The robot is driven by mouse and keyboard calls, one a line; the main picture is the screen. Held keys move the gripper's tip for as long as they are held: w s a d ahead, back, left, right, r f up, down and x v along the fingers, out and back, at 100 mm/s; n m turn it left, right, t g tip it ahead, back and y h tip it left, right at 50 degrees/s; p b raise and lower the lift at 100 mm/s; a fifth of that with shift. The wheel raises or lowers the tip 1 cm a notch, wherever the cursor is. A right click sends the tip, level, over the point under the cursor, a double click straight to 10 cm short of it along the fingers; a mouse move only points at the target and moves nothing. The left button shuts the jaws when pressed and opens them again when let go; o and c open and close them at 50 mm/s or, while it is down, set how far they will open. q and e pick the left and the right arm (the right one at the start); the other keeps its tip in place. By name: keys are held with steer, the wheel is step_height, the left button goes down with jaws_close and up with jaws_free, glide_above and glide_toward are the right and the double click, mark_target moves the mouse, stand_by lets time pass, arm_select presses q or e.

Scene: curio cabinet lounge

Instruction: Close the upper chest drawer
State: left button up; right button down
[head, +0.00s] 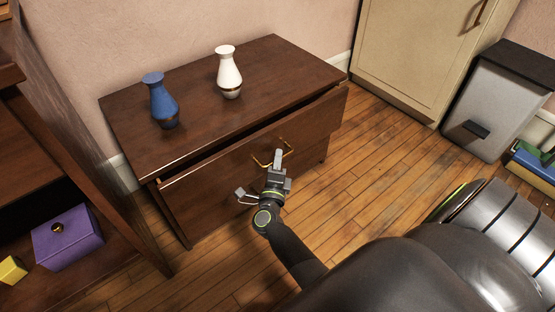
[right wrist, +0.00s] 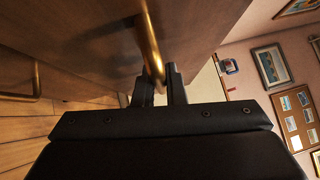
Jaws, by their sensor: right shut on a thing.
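The dark wooden chest (head: 190,110) stands against the wall in the head view. Its upper drawer (head: 215,185) is pulled part way out, with a dark gap behind its front along the top. My right gripper (head: 278,160) is at the drawer's brass handle (head: 262,163). In the right wrist view, my right gripper (right wrist: 163,85) has its two fingers on either side of the brass handle (right wrist: 151,45), shut on it. The right fingers partly cover the handle in the head view. My left gripper is not in view.
A blue vase (head: 163,102) and a white vase (head: 229,72) stand upright on the chest top. An open shelf with a purple box (head: 68,240) is at left. A cream cabinet (head: 415,50) and a grey bin (head: 497,105) stand at right. The wooden floor right of the chest is clear.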

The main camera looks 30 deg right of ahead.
mark_target(268, 155)
steer(key=shift+w, duration=0.1)
steer(key=w, duration=0.3)
steer(key=shift+w+a+b, duration=0.2)
steer(key=shift+w+b, duration=0.2)
steer(key=shift+w+r, duration=0.1)
steer(key=shift+r, duration=0.05)
steer(key=c, duration=1.5)
jaws_free()
steer(key=shift+w, duration=0.15)
steer(key=shift+f, duration=0.2)
